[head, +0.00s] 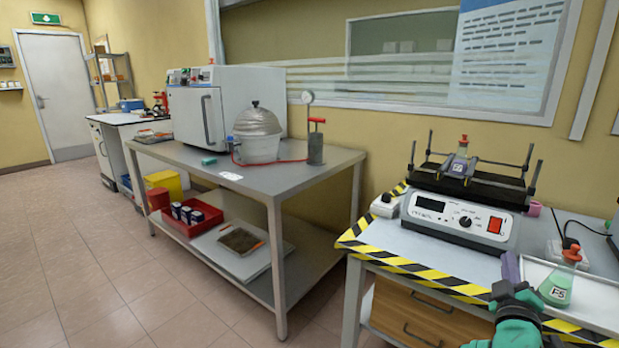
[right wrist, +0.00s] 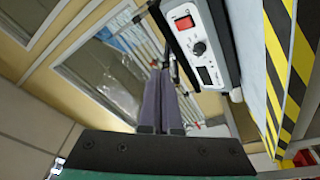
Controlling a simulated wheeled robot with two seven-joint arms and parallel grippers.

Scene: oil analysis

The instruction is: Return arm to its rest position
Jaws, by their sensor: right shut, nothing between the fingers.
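My right gripper (head: 510,262) is at the front edge of the right-hand bench in the head view, with its purple-grey fingers pointing up. In the right wrist view the two fingers (right wrist: 160,80) lie together, shut and empty. A flask with green liquid, an orange stopper and a label (head: 557,286) stands just right of the gripper; I cannot tell whether they touch. A second flask with an orange stopper (head: 460,163) stands on the shaker platform. My left gripper is not in view.
The shaker (head: 440,215) stands on the bench edged with yellow-black tape (head: 430,281); it also shows in the right wrist view (right wrist: 205,45). A white tray (head: 595,295) lies beside the flask. A grey steel table (head: 300,176) with equipment stands left. The floor at left is clear.

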